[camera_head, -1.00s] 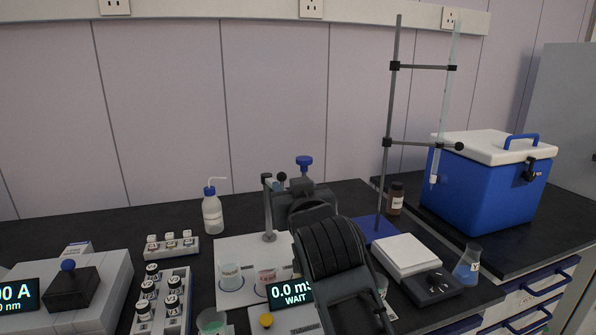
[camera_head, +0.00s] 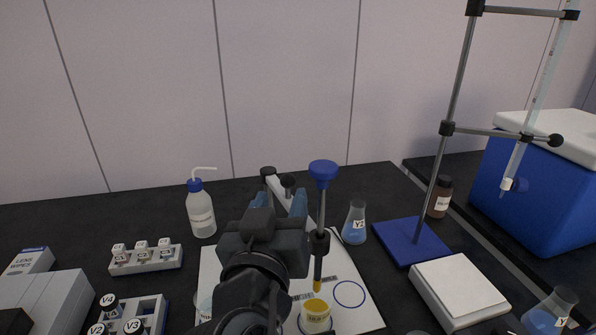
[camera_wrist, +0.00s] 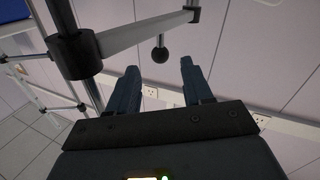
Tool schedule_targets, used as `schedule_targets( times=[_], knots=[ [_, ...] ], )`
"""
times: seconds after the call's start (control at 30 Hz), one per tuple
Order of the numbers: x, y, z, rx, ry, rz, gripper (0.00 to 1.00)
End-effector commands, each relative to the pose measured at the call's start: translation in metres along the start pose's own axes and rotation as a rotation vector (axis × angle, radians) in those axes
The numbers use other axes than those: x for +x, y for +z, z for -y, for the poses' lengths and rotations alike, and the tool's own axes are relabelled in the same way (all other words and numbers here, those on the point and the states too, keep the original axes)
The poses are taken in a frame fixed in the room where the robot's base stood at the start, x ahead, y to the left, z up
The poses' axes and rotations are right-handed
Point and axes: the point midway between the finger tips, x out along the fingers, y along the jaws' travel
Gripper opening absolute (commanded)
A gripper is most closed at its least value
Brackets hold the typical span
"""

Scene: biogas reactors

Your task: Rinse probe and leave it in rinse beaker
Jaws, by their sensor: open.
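The probe is a grey rod with a blue cap (camera_head: 323,172) and a yellow tip, held upright by a dark clamp (camera_head: 319,241). Its tip is at a small beaker with a yellow label (camera_head: 316,318); I cannot tell whether it is inside. Another beaker (camera_head: 204,304) stands at the left of the white mat, partly hidden by my arm; its label is unreadable. My gripper (camera_head: 281,203) has its blue fingers apart, in front of the probe stand and left of the blue cap. In the wrist view the fingers (camera_wrist: 160,80) are open with nothing between them.
A wash bottle (camera_head: 200,212) stands left of the mat (camera_head: 362,318), which has an empty blue circle. Flask Y2 (camera_head: 355,224) is behind right. A burette stand (camera_head: 412,243), white box (camera_head: 460,290) and blue cooler (camera_head: 540,190) are at right. Vial racks (camera_head: 147,262) are left.

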Motion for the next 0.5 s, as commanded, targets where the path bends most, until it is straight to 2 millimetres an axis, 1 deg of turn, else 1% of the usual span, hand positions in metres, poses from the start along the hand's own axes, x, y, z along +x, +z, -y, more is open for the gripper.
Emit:
schedule_targets(
  times=[0.07,0.3,0.4,0.5],
  knots=[
    [0.012,-0.003,-0.001,0.001,0.002,0.002,0.5],
    [0.049,-0.002,-0.001,0.001,0.001,0.003,0.5],
    [0.06,-0.002,-0.001,0.001,0.001,0.002,0.5],
    [0.067,-0.001,0.0,0.0,-0.001,0.002,0.5]
  ],
)
